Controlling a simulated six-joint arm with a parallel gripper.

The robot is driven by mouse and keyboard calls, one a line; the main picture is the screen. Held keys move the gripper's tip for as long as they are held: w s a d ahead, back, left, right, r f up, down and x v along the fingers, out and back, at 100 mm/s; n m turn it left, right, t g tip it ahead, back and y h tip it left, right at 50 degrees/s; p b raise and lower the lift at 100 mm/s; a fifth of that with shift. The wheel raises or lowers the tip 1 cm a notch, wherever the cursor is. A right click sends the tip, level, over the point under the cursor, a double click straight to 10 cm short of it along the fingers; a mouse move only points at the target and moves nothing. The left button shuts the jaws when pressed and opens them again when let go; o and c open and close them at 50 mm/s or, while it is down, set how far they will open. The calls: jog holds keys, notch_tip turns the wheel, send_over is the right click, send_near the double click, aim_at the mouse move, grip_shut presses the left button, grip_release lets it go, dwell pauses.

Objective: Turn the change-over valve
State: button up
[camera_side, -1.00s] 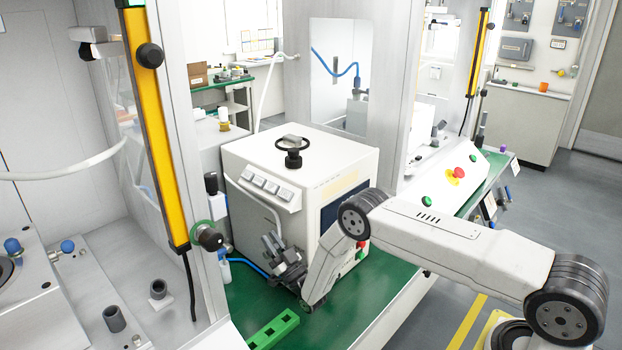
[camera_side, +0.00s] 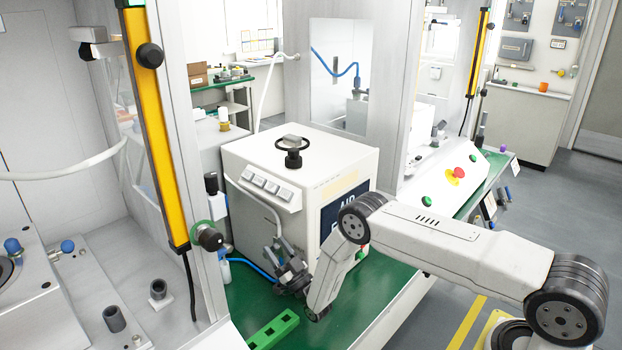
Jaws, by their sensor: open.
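A black handwheel (camera_side: 292,148) stands on top of a white box-shaped unit (camera_side: 262,217) on the green bench. A round black knob (camera_side: 209,239) with a green ring beside it is on the post left of the unit. I cannot tell which of these, if any, is the change-over valve. My gripper (camera_side: 276,248) is open and empty, low in front of the unit's left face. Its fingers point up, below the row of white switches and right of the black knob, apart from both. My wrist hides part of the unit's lower front.
A blue hose (camera_side: 252,266) runs behind my gripper. A green block with holes (camera_side: 273,329) lies on the bench's front edge. A yellow guard bar (camera_side: 158,130) stands at the left. A sloped panel with a red button (camera_side: 459,172) is at the right. Bench right of my wrist is clear.

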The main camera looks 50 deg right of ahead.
jog(key=shift+s+r, duration=0.15)
jog(key=shift+r, duration=3.25)
jog(key=s+f+g, duration=0.5)
jog(key=f+g, duration=0.2)
jog(key=shift+s+f+g, duration=0.2)
jog(key=shift+s+g, duration=0.1)
jog(key=shift+s, duration=0.05)
jog(key=shift+w, duration=0.1)
jog(key=shift+w, duration=3.8)
